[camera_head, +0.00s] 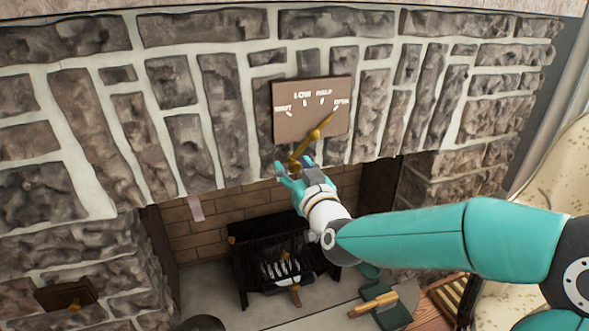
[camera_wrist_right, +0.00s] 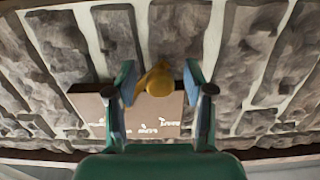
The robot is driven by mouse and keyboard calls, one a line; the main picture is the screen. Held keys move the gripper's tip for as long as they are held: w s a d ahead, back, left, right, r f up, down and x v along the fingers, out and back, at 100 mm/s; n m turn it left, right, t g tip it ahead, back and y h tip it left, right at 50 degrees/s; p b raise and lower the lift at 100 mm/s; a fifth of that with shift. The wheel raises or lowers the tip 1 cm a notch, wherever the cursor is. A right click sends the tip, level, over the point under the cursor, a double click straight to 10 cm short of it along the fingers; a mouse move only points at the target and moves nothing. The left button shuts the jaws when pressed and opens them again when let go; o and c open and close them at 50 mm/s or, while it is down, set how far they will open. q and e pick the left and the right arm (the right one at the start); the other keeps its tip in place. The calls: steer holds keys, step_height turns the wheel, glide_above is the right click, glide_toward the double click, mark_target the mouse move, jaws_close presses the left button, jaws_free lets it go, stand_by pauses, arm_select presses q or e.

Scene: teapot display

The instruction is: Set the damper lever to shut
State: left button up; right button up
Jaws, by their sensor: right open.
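The damper lever (camera_head: 314,134) is a brass pointer on a brown plate (camera_head: 290,123) fixed to the stone chimney breast. The plate's labels read SHUT, LOW, HALF and OPEN from left to right. The pointer's tip is at OPEN on the right; its handle end hangs down to the left. My right gripper (camera_head: 294,168) is open at that handle end. In the right wrist view, the brass handle end (camera_wrist_right: 158,80) lies between the two spread fingers of my right gripper (camera_wrist_right: 160,70), with gaps at both sides. My left gripper is not in view.
Below is the fireplace opening with a black grate (camera_head: 252,258). A small wooden plaque with a brass knob (camera_head: 66,295) is on the stone at lower left. A dustpan-like green thing with a wooden handle (camera_head: 374,305) lies at lower right. A patterned armchair (camera_head: 560,180) stands at right.

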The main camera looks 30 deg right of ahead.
jaws_close()
stand_by(0.3)
steer(key=shift+w, duration=0.1)
